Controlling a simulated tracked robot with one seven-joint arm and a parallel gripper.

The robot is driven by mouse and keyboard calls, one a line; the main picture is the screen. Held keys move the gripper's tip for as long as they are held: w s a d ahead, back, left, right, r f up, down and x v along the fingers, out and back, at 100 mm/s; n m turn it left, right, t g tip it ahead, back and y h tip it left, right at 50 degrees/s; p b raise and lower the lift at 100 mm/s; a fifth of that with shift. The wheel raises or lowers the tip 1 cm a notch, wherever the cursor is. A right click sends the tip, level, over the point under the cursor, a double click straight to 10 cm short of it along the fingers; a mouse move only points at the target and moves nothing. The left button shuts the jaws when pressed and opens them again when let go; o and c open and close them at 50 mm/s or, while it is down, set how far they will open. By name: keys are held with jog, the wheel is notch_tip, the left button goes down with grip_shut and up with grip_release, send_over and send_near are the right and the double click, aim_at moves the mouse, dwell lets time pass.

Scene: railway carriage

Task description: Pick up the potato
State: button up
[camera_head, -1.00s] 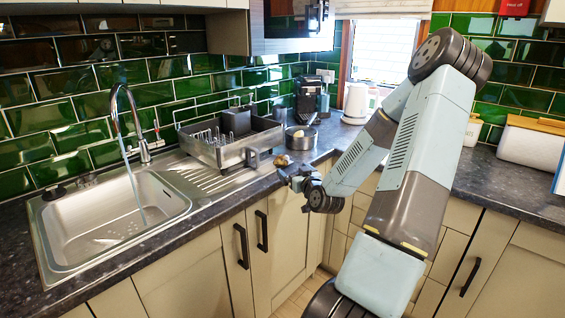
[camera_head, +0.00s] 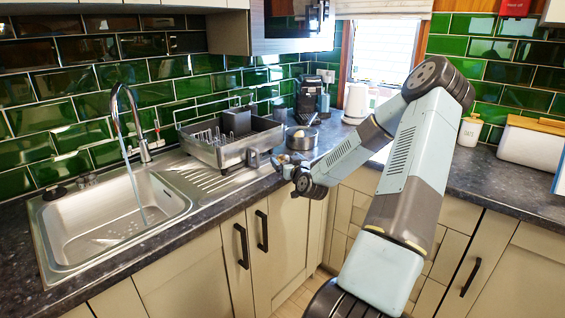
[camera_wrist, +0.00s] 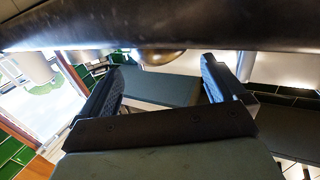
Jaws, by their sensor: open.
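The potato shows in the wrist view as a small brown rounded shape (camera_wrist: 160,56), partly cut off by a dark band across the picture. It lies ahead of the gap between the fingers. My gripper (camera_wrist: 165,66) is open, with one finger on each side and nothing held between them. In the head view my gripper (camera_head: 283,167) is at the front edge of the worktop, right where the potato lay, and covers most or all of it. Whether the fingers touch the potato cannot be told.
The dark worktop (camera_head: 235,193) runs above cream cupboards. A dish rack (camera_head: 228,150) stands behind and left of my gripper, beside the sink (camera_head: 115,220). A round metal pot (camera_head: 301,139) stands just behind. A coffee machine (camera_head: 308,102) and white kettle (camera_head: 355,103) are further back.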

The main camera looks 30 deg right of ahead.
aim_at(284, 159)
jog(key=shift+w+d+f, duration=0.1)
jog(key=shift+w, duration=1)
jog(key=shift+w+f, duration=0.1)
jog(key=shift+w, duration=0.95)
jog(key=shift+c, duration=0.4)
jog(key=c, duration=1)
